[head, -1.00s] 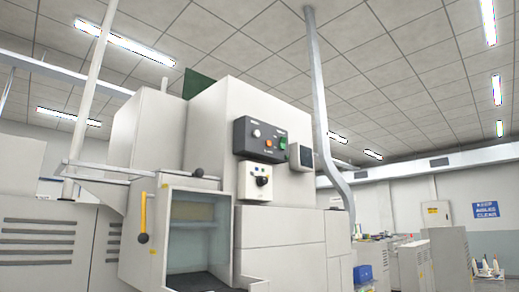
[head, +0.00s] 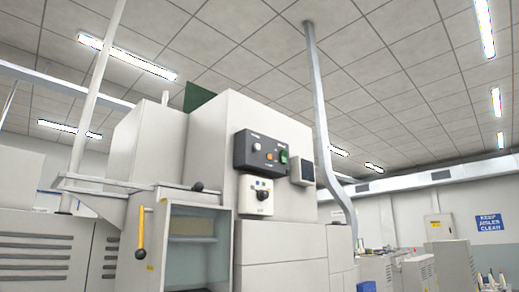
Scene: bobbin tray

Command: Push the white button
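The white button (head: 257,147) is a small round knob at the left of a dark grey control panel (head: 246,163). The panel is on the front of a tall off-white machine (head: 245,115). Nothing covers the white button. My gripper is not in view.
A white box with a dark knob (head: 262,195) is below the panel, and a small dark screen (head: 307,172) is to its right. A glass-fronted cabinet (head: 162,245) with a yellow handle (head: 140,235) stands lower left. A grey pipe (head: 321,110) rises right of the machine.

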